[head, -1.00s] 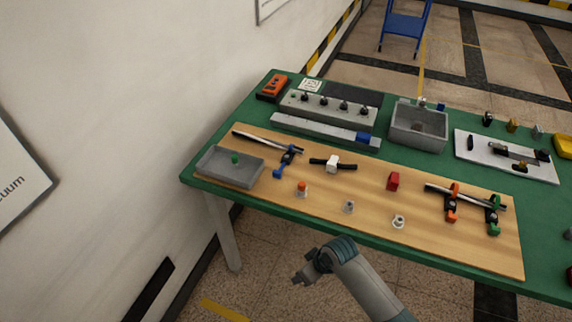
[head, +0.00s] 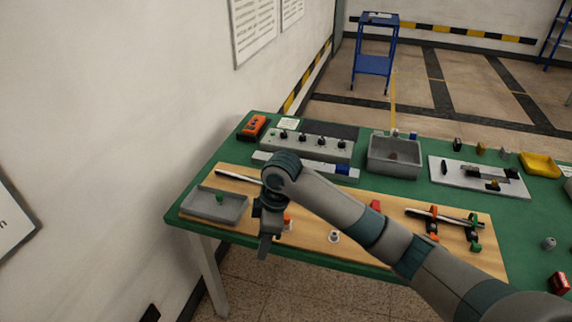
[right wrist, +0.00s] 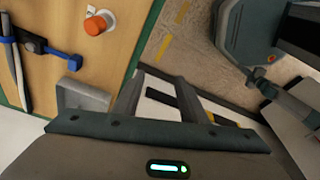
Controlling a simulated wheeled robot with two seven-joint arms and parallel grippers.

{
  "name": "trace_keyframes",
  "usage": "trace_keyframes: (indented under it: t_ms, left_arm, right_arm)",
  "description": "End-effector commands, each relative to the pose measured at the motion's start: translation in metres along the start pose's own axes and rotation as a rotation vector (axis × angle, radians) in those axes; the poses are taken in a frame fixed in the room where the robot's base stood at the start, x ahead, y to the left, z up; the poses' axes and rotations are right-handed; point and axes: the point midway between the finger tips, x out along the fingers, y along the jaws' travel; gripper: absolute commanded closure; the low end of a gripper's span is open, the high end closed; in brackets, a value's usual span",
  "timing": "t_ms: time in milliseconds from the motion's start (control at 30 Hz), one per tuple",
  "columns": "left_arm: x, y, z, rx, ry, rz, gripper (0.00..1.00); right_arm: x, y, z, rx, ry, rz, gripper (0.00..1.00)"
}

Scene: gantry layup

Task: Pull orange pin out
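The orange pin (head: 288,221) stands in a pale round collar near the front edge of the wooden board (head: 390,252). In the head view my right gripper partly covers it. In the right wrist view the orange pin (right wrist: 96,25) shows clearly, at the upper left, beyond the fingers. My right gripper (head: 264,250) hangs just left of the pin over the board's front edge, apart from it. Its two fingers (right wrist: 160,97) are spread and nothing is between them. My left gripper is in neither view.
A grey tray (head: 190,209) with a green pin (head: 219,197) lies left of the gripper. An empty pale collar (head: 334,236) stands to the right. Clamps with orange and green parts (head: 446,219) lie farther right. My right forearm hides the board's middle.

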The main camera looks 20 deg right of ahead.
Motion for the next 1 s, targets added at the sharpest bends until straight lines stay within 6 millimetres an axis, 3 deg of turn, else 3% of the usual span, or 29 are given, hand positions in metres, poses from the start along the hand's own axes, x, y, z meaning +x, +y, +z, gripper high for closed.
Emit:
trace_keyframes:
  t_ms: [33,300,533,700,1000]
  left_arm:
    - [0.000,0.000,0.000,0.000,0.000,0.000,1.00]
    - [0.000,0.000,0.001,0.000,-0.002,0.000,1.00]
    - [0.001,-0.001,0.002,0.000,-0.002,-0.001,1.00]
    - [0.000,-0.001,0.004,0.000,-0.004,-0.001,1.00]
    - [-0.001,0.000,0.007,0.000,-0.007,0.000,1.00]
  right_arm:
    - [-0.016,0.014,0.000,-0.023,-0.022,0.006,0.61]
    - [-0.096,0.064,0.009,-0.113,-0.132,-0.007,0.61]
    - [-0.158,0.091,0.019,-0.146,-0.193,-0.020,0.61]
    - [-0.178,0.097,0.024,-0.152,-0.210,-0.027,0.61]
    - [-0.180,0.098,0.024,-0.154,-0.212,-0.029,0.61]
